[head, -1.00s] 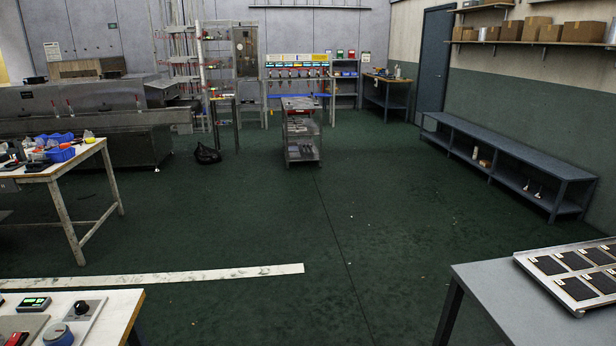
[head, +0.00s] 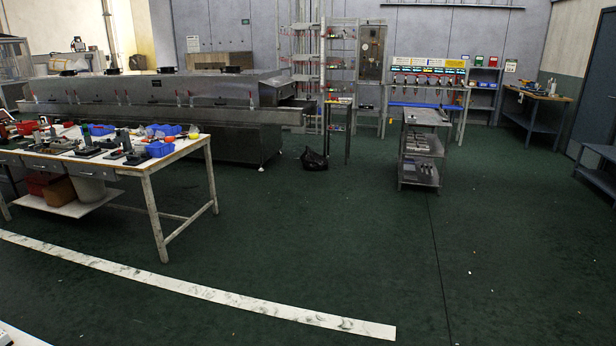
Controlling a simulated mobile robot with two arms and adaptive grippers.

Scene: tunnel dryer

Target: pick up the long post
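I cannot pick out a long post for certain in the head view; small items are too far off to tell. The worktable (head: 178,168) at the left holds several dark upright fixtures (head: 88,140), blue bins (head: 160,149) and other small parts. A grey cart (head: 419,178) with shelves stands at the back right of the middle, with items on its tiers too small to name. Neither of my grippers is in view.
A long steel dryer (head: 180,92) runs behind the worktable. A black bag (head: 314,160) lies on the floor near a rack (head: 310,62). A workstation (head: 428,92) stands behind the cart. A white floor strip (head: 200,291) crosses the front. The green floor between is clear.

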